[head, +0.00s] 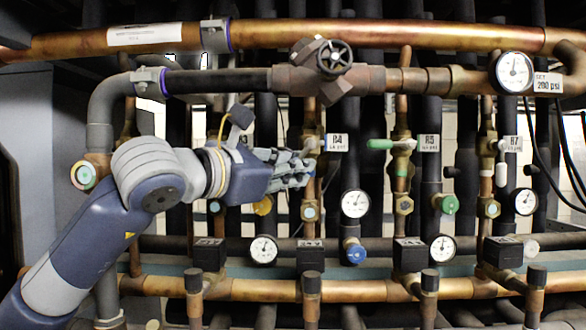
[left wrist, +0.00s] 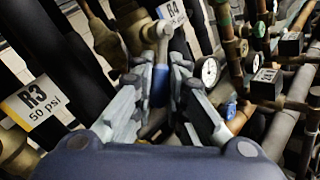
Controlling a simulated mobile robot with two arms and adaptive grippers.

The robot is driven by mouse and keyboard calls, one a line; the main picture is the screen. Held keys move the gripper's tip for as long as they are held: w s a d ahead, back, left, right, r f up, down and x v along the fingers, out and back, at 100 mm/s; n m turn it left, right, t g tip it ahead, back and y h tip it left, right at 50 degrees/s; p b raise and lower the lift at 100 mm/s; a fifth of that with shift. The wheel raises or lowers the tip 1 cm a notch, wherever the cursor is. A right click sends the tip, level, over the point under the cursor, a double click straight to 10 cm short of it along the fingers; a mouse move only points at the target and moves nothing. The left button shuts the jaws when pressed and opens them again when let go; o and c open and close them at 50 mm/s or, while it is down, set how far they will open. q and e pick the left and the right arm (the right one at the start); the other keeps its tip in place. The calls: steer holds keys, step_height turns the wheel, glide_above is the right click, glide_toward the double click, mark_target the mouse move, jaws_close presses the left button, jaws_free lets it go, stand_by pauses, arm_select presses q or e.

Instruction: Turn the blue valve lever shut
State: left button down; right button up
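The blue valve lever (left wrist: 160,84) shows in the left wrist view, pointing down from its brass valve body (left wrist: 155,32) beside the R4 tag (left wrist: 171,13). My left gripper (left wrist: 157,76) has its two fingers apart, one on each side of the lever, with a narrow gap visible around it. In the head view my left gripper (head: 306,168) reaches in from the left to the R4 pipe, and its fingers hide most of the lever there. Whether a finger touches the lever cannot be told. My right gripper is in neither view.
A green lever (head: 381,144) sticks out leftward at the R5 pipe, and a white lever (head: 501,174) hangs at the R7 pipe. Gauges (head: 355,204) and a blue round knob (head: 356,254) stand close below right. A copper pipe (head: 270,290) runs along the bottom.

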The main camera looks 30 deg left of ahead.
arm_select(q)
steer(key=shift+r+p, duration=0.2)
steer(key=shift+p, duration=0.1)
steer(key=r+m+g+p, duration=0.1)
steer(key=p, duration=0.2)
steer(key=a+m+g+y+p, duration=0.1)
steer(key=m+p, duration=0.1)
steer(key=p, duration=0.1)
steer(key=shift+s+r+g, duration=0.3)
steer(key=shift+r, duration=0.1)
steer(key=shift+a+m+y+p, duration=0.15)
steer(key=shift+m+y+p, duration=0.25)
steer(key=shift+p, duration=0.2)
steer(key=shift+f+g, duration=0.1)
steer(key=shift+g, duration=0.2)
steer(key=c, duration=1.6)
jaws_free()
